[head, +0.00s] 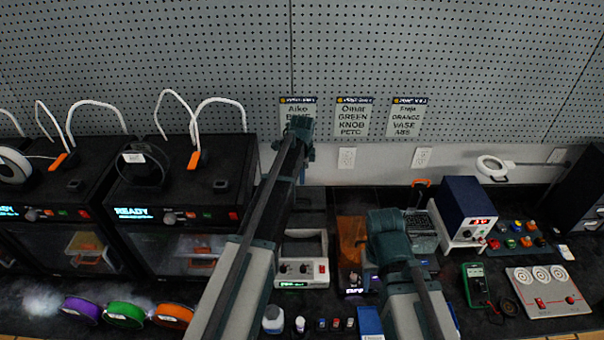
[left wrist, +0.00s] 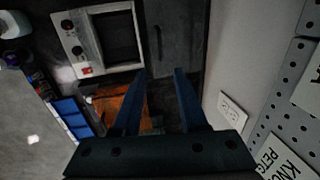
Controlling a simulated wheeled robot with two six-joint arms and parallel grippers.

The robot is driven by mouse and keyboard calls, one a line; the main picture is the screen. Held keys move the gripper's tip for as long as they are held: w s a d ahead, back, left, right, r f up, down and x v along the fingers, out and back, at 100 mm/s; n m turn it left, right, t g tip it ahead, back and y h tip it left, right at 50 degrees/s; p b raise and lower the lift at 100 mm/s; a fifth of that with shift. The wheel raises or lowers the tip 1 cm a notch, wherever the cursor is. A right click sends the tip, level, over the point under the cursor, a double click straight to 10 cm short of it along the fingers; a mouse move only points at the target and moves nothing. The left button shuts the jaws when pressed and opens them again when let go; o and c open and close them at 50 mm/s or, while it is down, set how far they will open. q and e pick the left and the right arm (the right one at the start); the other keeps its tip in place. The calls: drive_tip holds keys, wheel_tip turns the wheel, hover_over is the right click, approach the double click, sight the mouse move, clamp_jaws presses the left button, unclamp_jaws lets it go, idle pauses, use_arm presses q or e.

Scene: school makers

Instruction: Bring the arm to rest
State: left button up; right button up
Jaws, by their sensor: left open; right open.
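My left arm (head: 245,260) reaches up and across the bench to a teal end near the pegboard. In the left wrist view my left gripper (left wrist: 163,72) is open, its two dark blue fingers apart with nothing between them. Behind the fingers are an orange panel (left wrist: 120,102) and dark bench. In the head view its fingers are hard to make out. My right arm (head: 405,285) is drawn back more, with a bulky teal end (head: 388,235) over the bench right of the middle. Its fingers are not clear; I see nothing held.
Printers (head: 180,195) stand at left, with spools (head: 125,315) in front. A white station (head: 302,262) lies between the arms. A blue power supply (head: 466,208), multimeter (head: 477,284) and white control panel (head: 548,292) are at right. The pegboard (head: 220,60) closes the back.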

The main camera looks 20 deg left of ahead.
use_arm(q)
drive_tip(key=s+d+f+n+g+b, duration=0.1)
drive_tip(key=s+d+f+n+b, duration=0.2)
drive_tip(key=s, duration=0.8)
drive_tip(key=s+d+f+n+b, duration=0.4)
drive_tip(key=s+d+f+b, duration=0.3)
drive_tip(key=s, duration=0.4)
drive_tip(key=s+d+f+n+g+b, duration=0.1)
drive_tip(key=s+d+f+n+b, duration=0.3)
drive_tip(key=s, duration=0.7)
drive_tip(key=shift+s+d+f+g+y+b, duration=0.35)
drive_tip(key=shift+d+f, duration=0.2)
drive_tip(key=shift+d, duration=0.7)
drive_tip(key=shift+w, duration=0.1)
